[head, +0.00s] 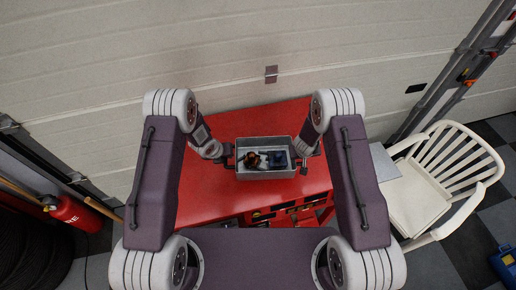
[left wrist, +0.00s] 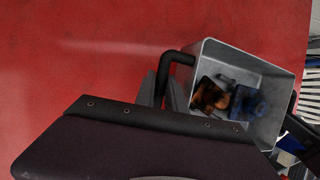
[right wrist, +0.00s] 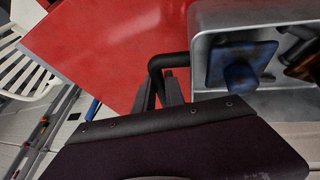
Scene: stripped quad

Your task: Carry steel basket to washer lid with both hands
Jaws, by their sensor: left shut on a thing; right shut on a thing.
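The steel basket (head: 265,142) is a grey rectangular bin with black side handles. It is over the red cabinet top, between my two grippers; I cannot tell whether it touches the surface. Inside it lie a brown-orange item and a blue item. My left gripper (head: 226,157) is shut on the left handle, which shows in the left wrist view (left wrist: 172,64). My right gripper (head: 303,160) is shut on the right handle, which shows in the right wrist view (right wrist: 160,66). I see nothing that I can name for sure as the washer lid.
The red cabinet (head: 200,190) has open, filled drawers at its front. A white armchair (head: 440,185) stands at the right, with a grey flat surface (head: 384,163) beside it. A red fire extinguisher (head: 75,213) is at the left. A pale panelled door (head: 230,45) is behind.

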